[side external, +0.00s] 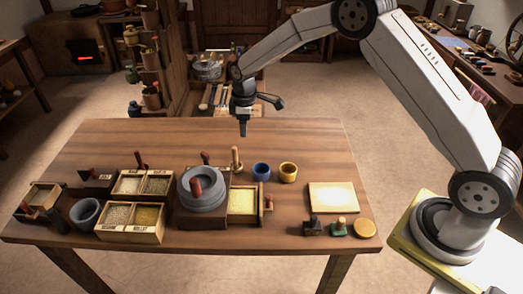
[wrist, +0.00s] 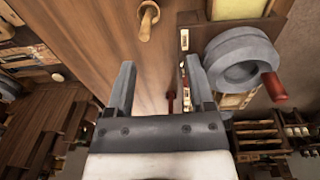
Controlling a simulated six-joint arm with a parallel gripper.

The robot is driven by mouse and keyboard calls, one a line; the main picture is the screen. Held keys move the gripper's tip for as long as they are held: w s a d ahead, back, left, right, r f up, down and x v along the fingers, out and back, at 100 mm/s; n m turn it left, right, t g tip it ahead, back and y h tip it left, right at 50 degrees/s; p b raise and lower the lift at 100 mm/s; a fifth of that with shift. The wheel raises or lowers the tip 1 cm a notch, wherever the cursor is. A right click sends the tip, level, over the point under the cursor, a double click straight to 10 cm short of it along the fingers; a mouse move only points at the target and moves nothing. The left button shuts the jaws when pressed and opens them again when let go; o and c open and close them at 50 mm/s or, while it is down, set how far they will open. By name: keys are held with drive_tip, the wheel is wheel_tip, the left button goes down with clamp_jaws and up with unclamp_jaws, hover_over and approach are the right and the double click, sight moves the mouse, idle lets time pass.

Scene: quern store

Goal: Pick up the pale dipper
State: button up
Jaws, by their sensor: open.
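A pale wooden dipper (side external: 236,158) stands upright on the brown table (side external: 130,140), just behind a drawer of yellow meal and left of a blue cup. It also shows near the top of the wrist view as a light handle with a round end (wrist: 148,20). My gripper (side external: 243,132) hangs above the table, over and a little behind the dipper, apart from it. In the wrist view my gripper's two fingers (wrist: 159,68) are spread with nothing between them. The dipper lies beyond the fingertips. Its lower end is hard to make out.
A grey stone quern (side external: 201,190) with a red handle stands left of the dipper. The meal drawer (side external: 243,202) is in front. A blue cup (side external: 261,171) and a yellow cup (side external: 288,171) stand to the right. Divided grain boxes (side external: 130,222) fill the left. The table's back is clear.

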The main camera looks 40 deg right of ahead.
sight(235, 148)
drive_tip(key=w+f+n, duration=0.1)
drive_tip(key=w+f, duration=0.1)
drive_tip(key=w+f+n, duration=0.2)
drive_tip(key=w+f, duration=0.1)
drive_tip(key=shift+w+f+g, duration=0.15)
drive_tip(key=shift+f+g, duration=0.2)
drive_tip(key=shift+g, duration=0.05)
drive_tip(key=shift+f, duration=1.3)
drive_tip(key=shift+f, duration=0.15)
drive_tip(key=shift+w+f, duration=0.1)
drive_tip(key=shift+f, duration=2.35)
clamp_jaws()
